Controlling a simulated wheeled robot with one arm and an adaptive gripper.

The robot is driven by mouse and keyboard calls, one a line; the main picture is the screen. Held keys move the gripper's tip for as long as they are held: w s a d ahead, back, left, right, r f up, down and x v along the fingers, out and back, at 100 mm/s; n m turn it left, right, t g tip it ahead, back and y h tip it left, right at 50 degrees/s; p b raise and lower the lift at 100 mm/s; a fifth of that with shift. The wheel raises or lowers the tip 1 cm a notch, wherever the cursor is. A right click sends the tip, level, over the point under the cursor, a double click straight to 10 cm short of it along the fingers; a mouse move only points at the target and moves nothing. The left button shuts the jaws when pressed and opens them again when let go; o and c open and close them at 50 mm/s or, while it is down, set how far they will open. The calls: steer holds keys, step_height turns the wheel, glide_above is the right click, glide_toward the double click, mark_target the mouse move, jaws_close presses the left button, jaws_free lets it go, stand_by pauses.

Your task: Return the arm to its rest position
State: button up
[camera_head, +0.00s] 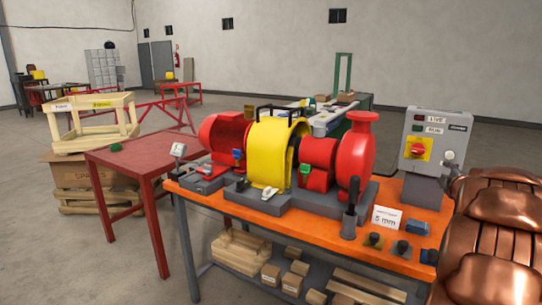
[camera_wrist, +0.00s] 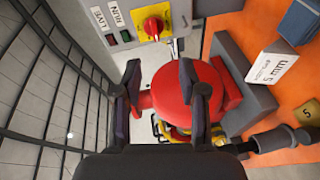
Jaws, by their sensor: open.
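My gripper (camera_wrist: 160,85) shows in the wrist view with its two dark fingers wide apart and nothing between them. Beyond the fingers lies the red pump (camera_wrist: 185,90), seen from close by; I cannot tell the exact gap. In the head view the red pump (camera_head: 352,155) stands at the right end of a grey base on the orange bench (camera_head: 400,262).
A "5 mm" card (camera_head: 386,218) stands in front.

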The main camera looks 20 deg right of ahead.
steer(key=s+a+f+m+g+y+p, duration=0.1)
steer(key=s+a+f+m+g, duration=0.15)
steer(key=a, duration=0.85)
steer(key=s+a+f+m+g+y+p, duration=0.1)
steer(key=a+f+m+g+y+p, duration=0.15)
steer(key=a, duration=0.85)
steer(key=s+a+f+m+g+y+p, duration=0.1)
steer(key=s+a+f+m+g, duration=0.15)
steer(key=a, duration=0.75)
steer(key=s+a+f+g+y+p, duration=0.1)
steer(key=s+a+g, duration=0.3)
steer(key=s+a, duration=0.8)
steer(key=s+a+f+m+g+y+p, duration=0.1)
steer(key=s+a+f+g+y, duration=0.2)
steer(key=s+a, duration=0.8)
steer(key=shift+s+a+g+y, duration=0.35)
steer(key=shift+a+y, duration=0.3)
steer(key=shift+a, duration=0.3)
steer(key=shift+m, duration=0.25)
